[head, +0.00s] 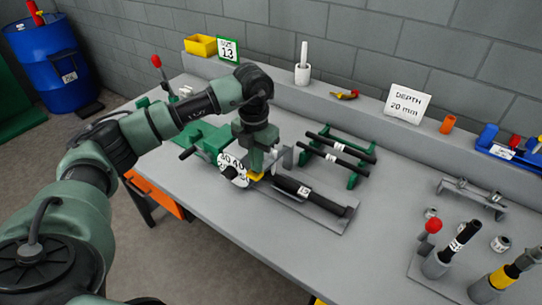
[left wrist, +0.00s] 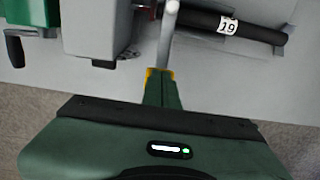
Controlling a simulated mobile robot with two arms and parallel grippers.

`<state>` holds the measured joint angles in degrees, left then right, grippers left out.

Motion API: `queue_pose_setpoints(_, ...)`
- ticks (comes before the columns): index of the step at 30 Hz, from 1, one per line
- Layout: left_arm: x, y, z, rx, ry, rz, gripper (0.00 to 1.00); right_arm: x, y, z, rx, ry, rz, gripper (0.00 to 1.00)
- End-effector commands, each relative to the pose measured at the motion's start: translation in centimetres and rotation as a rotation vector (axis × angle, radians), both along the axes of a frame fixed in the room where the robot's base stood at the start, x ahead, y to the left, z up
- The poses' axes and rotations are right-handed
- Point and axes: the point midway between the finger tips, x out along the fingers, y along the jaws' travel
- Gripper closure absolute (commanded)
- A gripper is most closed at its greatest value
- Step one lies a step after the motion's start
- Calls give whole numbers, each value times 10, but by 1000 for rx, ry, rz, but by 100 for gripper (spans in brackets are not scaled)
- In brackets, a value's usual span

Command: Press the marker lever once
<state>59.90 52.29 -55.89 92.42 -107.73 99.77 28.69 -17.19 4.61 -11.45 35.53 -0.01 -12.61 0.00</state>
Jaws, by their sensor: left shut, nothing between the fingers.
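My left gripper (head: 256,174) is shut and empty, pointing down over the bench; its yellow-tipped fingers also show in the left wrist view (left wrist: 160,76). A pale grey rod (left wrist: 168,30) stands right at the fingertips in that view; it may be the marker lever, and I cannot tell whether they touch. Beside it is a green and grey bench machine (head: 205,140) with a white number dial (head: 233,172) and a red-knobbed lever (head: 157,63) standing up at its back left. A black tube labelled 19 (head: 317,193) lies to the right of the gripper.
A green rack (head: 356,177) with black tubes stands behind the labelled tube. A "DEPTH 20 mm" card (head: 407,103) leans at the back. Holders with upright tools, one red-knobbed (head: 433,226), stand at the front right. The front middle of the grey bench (head: 345,262) is clear.

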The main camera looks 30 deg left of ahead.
Motion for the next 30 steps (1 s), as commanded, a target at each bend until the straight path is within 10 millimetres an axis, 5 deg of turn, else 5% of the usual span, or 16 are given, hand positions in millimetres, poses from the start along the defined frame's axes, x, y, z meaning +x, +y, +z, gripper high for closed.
queue_pose_setpoints(17,0,0,-13,-1,-1,0,100,0,0,-9,0,0,0,49)
queue_pose_setpoints(30,0,0,18,-1,1,0,100,0,0,13,0,0,0,49)
